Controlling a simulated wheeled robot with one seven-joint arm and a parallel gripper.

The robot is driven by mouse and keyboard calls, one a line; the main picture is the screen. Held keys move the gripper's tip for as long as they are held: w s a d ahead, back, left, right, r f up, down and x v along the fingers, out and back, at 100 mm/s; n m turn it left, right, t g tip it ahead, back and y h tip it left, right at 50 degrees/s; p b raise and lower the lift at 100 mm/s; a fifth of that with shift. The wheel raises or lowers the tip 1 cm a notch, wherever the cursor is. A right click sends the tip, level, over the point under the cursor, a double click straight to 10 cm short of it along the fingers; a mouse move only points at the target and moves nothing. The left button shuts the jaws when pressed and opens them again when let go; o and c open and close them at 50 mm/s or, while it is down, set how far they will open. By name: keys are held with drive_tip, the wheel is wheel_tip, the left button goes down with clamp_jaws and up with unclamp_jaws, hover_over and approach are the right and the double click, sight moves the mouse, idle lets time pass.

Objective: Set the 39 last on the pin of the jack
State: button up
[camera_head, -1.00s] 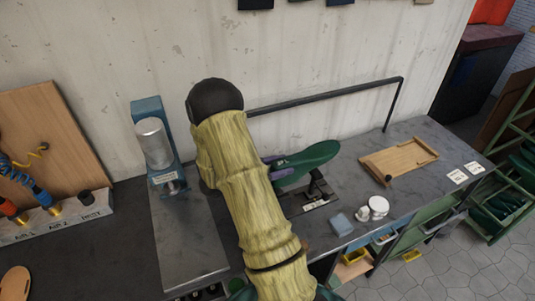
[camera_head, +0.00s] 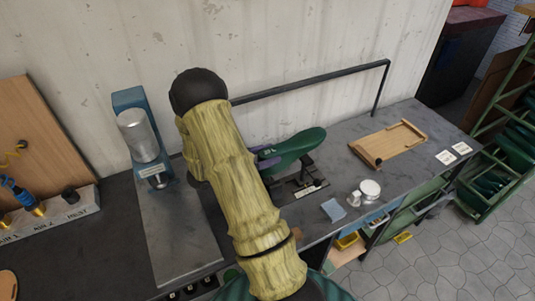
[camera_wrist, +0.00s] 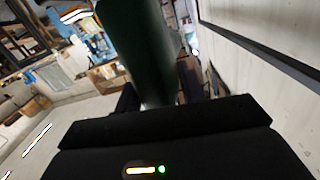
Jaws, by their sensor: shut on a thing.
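The green last (camera_head: 296,148) is held in my gripper (camera_head: 266,158), whose purple finger parts show at its left end in the head view. Its other end points right, and its marking is too small to read. The last also fills the upper middle of the wrist view (camera_wrist: 140,45), above the dark gripper body. The jack (camera_head: 308,186) stands on the bench under the last, with a dark post and a labelled base. The last overlaps the top of the post, so I cannot tell whether they touch. My arm hides part of the jack's left side.
A blue press with a grey cylinder (camera_head: 138,135) stands left of my arm. A wooden tray (camera_head: 388,146), white round containers (camera_head: 369,190) and a blue-grey block (camera_head: 333,209) lie to the right. A dark rail (camera_head: 310,81) runs behind along the wall.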

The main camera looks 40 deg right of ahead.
drive_tip(key=shift+f+b, duration=1.1)
drive_tip(key=shift+f, duration=0.7)
drive_tip(key=shift+f, duration=0.1)
drive_tip(key=o, duration=1.1)
drive_tip(key=shift+c, duration=0.2)
drive_tip(key=shift+s+d, duration=0.1)
drive_tip(key=shift+r, duration=0.25)
wheel_tip(320, 180, up, 10)
drive_tip(key=shift+f, duration=0.25)
